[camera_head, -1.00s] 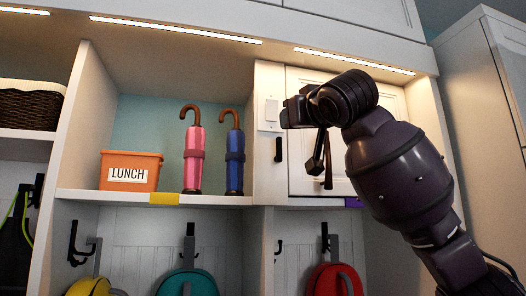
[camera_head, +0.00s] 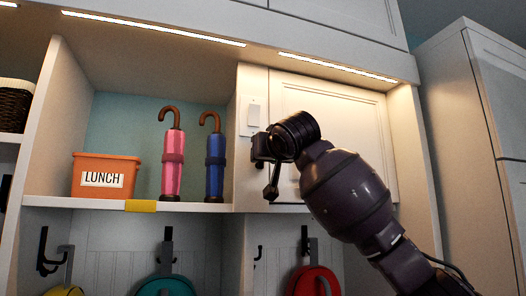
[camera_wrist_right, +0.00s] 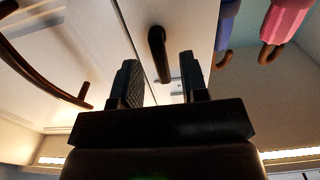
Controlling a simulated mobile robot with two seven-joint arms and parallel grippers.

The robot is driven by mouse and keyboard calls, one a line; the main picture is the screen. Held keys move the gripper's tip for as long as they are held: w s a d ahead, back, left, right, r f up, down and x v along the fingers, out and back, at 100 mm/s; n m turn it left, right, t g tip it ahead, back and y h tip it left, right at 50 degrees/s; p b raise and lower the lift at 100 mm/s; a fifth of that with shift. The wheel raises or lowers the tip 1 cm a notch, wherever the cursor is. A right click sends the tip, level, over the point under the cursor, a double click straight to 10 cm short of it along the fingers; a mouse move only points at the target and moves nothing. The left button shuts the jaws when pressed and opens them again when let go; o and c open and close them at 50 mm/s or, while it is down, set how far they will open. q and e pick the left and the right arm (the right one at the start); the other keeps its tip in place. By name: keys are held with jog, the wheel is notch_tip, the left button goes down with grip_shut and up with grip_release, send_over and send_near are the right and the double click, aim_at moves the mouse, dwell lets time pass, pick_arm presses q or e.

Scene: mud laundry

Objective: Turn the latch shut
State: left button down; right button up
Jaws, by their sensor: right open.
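The latch (camera_wrist_right: 158,52) is a short dark bar on the white strip beside the cabinet door (camera_head: 350,110). My left gripper is not in view.
A curved brown door handle (camera_wrist_right: 35,72) is near my right gripper. A white switch plate (camera_head: 252,116) sits just above it. A pink umbrella (camera_head: 172,165), a blue umbrella (camera_head: 215,167) and an orange LUNCH bin (camera_head: 104,176) stand on the shelf to the left.

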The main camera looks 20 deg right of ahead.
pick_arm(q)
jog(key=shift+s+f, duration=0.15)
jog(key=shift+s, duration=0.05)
pick_arm(e)
jog(key=shift+w, duration=0.6)
jog(key=shift+c, duration=0.3)
grip_shut()
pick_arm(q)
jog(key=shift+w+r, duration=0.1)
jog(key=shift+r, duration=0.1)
